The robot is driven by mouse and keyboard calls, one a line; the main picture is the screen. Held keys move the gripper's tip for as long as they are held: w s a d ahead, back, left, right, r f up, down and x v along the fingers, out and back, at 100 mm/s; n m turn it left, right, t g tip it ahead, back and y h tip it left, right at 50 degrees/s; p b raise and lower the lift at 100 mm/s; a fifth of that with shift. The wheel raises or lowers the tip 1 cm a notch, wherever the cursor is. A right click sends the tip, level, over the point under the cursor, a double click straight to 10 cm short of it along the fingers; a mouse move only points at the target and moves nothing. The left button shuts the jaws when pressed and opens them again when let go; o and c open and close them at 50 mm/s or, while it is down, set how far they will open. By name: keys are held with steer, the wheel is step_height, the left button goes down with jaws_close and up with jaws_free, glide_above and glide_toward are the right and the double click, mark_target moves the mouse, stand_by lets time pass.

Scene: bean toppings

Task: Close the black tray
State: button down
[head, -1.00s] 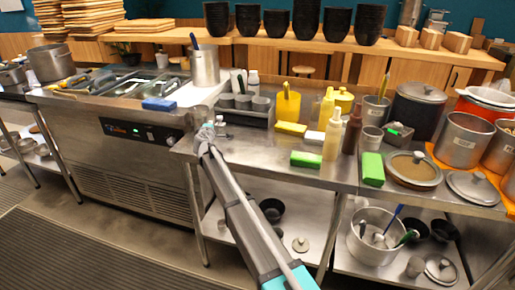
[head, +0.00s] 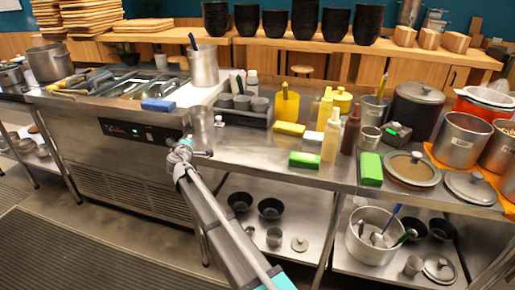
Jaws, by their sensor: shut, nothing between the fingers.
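I cannot tell for certain which thing is the black tray. A dark-rimmed set of topping pans (head: 135,84) sits in the top of the steel counter unit at the left, with utensils lying across it. A dark grey caddy (head: 262,122) holding grey cups stands on the middle steel table. My gripper (head: 207,153) is shut and empty at the table's front left edge. It is right of and below the topping pans, and apart from them. My wrist hides part of the table edge.
A blue sponge (head: 158,105) lies on the counter's front edge. A metal pot (head: 203,66) stands behind it. Bottles, yellow and green blocks (head: 304,160) and lidded pots crowd the table's right. Black bowls (head: 270,208) sit on the lower shelf. Floor is free at the lower left.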

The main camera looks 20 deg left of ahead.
steer(key=p+v, duration=0.1)
steer(key=v, duration=0.9)
steer(key=w+d+m+g+h+p, duration=0.1)
steer(key=w+d+m+h+p, duration=0.1)
steer(key=d, duration=0.5)
steer(key=w+d+r+m+g+h+p, duration=0.1)
steer(key=w+d+m+h+p, duration=0.1)
steer(key=d, duration=0.6)
steer(key=w+d+m+h+p, duration=0.2)
steer(key=d+m, duration=0.1)
steer(key=d, duration=0.5)
steer(key=shift+w+d+r+g+p, duration=0.2)
steer(key=shift+w+g+p, duration=0.1)
steer(key=shift+w+g, duration=0.1)
steer(key=shift+d+m+g+h, duration=0.3)
steer(key=shift+d+m, duration=0.1)
steer(key=shift+d, duration=0.45)
